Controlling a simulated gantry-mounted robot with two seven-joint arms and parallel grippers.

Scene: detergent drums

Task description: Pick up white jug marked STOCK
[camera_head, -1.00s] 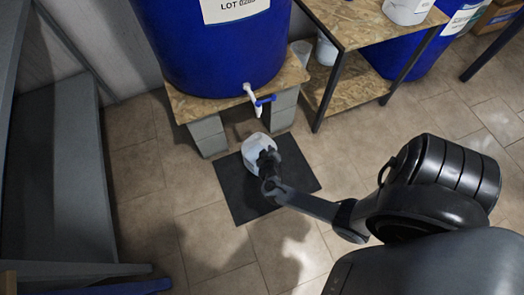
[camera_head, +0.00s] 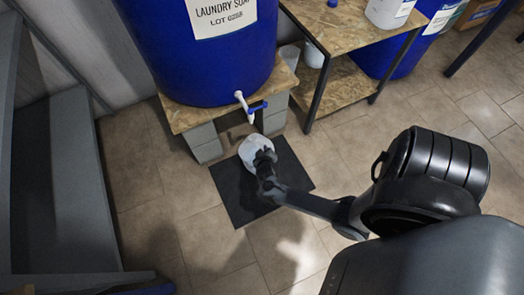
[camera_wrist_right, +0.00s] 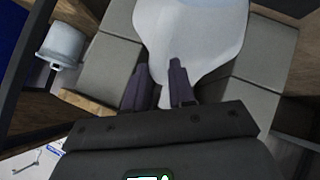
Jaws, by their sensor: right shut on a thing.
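The white jug (camera_head: 250,146) is over the black mat (camera_head: 240,200), in front of the blue drum's stand. My right gripper (camera_head: 264,158) reaches it from the front right and is shut on it. In the right wrist view, the jug's smooth white body (camera_wrist_right: 195,30) fills the top middle, with the dark fingers (camera_wrist_right: 158,82) at its near side. The fingers hide part of it, and no STOCK marking shows. I cannot tell whether the jug touches the mat. My left gripper is in neither current view.
A blue drum (camera_head: 205,65) with a white tap (camera_head: 243,104) stands on a board and grey blocks behind the jug. A wooden shelf table (camera_head: 335,25) is at the right, a grey bench (camera_head: 75,190) at the left. Tiled floor around the mat is clear.

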